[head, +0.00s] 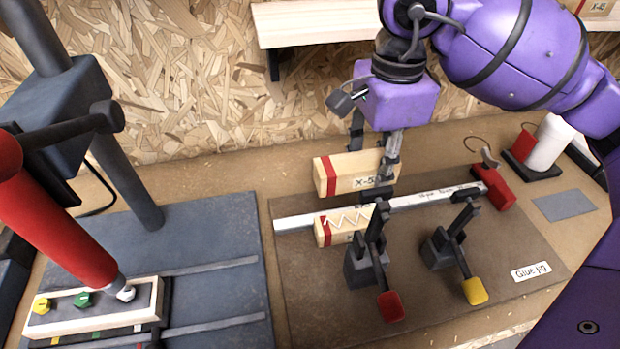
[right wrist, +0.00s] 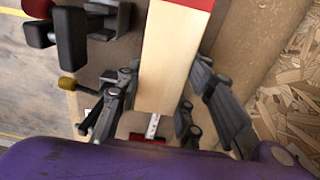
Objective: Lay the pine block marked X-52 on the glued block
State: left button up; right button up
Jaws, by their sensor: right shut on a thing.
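The pine block (head: 342,174), pale with a red band and a label reading "X-5" before a finger hides the rest, is held in my right gripper (head: 376,152). It hangs roughly level just above and behind the glued block (head: 328,234), apart from it as far as I can see. The glued block has a red band and a white zigzag of glue on top; it lies in the glue jig by the metal ruler, partly hidden by a clamp. In the right wrist view the held block (right wrist: 172,60) sits between the fingers. My left gripper is not in view.
A red-handled clamp (head: 378,270) and a yellow-handled clamp (head: 460,250) stand in front on the jig board (head: 430,315). A red stop (head: 493,185) sits at the ruler's right end. A shelf (head: 310,22) is behind; a machine with a red part (head: 50,215) stands left.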

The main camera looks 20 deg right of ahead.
jog(key=shift+s+f, duration=0.2)
jog(key=shift+f, duration=1.05)
send_over(365, 217)
notch_tip(365, 217, down, 4)
jog(key=shift+f, duration=0.7)
notch_tip(365, 217, down, 3)
jog(key=shift+f, duration=0.15)
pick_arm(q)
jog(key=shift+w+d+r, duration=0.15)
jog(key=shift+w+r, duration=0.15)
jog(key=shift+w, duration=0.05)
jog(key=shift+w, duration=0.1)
